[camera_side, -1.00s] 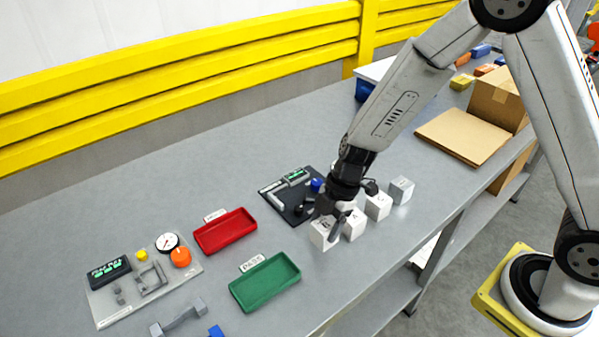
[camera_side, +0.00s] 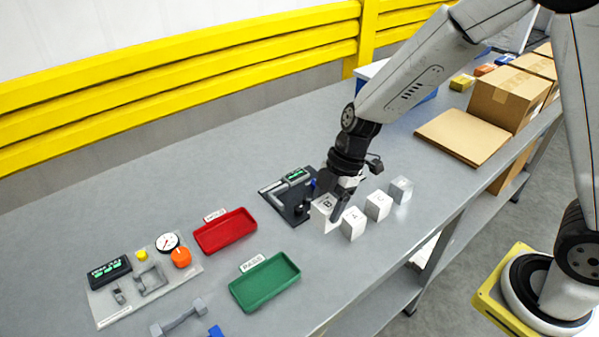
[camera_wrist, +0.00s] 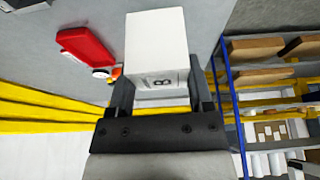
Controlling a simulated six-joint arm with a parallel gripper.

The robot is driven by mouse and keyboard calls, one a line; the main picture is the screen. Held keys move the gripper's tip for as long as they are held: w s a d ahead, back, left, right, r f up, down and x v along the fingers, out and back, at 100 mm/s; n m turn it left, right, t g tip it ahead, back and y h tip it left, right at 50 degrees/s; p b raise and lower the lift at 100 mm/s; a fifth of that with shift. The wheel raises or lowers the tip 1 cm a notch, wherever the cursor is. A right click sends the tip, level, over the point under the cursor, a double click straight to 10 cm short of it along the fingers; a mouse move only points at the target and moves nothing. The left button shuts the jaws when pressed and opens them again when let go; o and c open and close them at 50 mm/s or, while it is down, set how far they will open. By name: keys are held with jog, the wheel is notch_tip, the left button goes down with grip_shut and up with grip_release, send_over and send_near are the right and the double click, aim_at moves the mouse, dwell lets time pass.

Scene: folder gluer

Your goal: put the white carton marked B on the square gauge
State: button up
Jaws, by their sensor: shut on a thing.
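The white carton marked B (camera_side: 324,214) is held in my gripper (camera_side: 342,197). The dark plate with an L-shaped metal bar and a green display, which looks like the square gauge (camera_side: 272,191), lies just left of and behind the carton. My gripper and the carton hide its right part.
White cartons (camera_side: 354,224) (camera_side: 378,206) and a greyer one (camera_side: 401,190) stand in a row to the right. A red tray (camera_side: 225,232) and a green tray (camera_side: 265,283) lie to the left. A grey fixture with a dial (camera_side: 110,305) is farther left. Bench behind the gauge is clear.

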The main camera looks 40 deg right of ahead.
jog(key=shift+w, duration=0.15)
jog(key=shift+w, duration=0.6)
jog(key=w+d+f, duration=0.1)
jog(key=w, duration=0.7)
jog(key=w+d+f, duration=0.1)
jog(key=w+f, duration=0.1)
jog(key=w, duration=0.5)
jog(key=shift+w+d, duration=0.35)
jog(key=shift+d, duration=0.05)
jog(key=shift+f, duration=0.15)
jog(key=shift+f, duration=2.75)
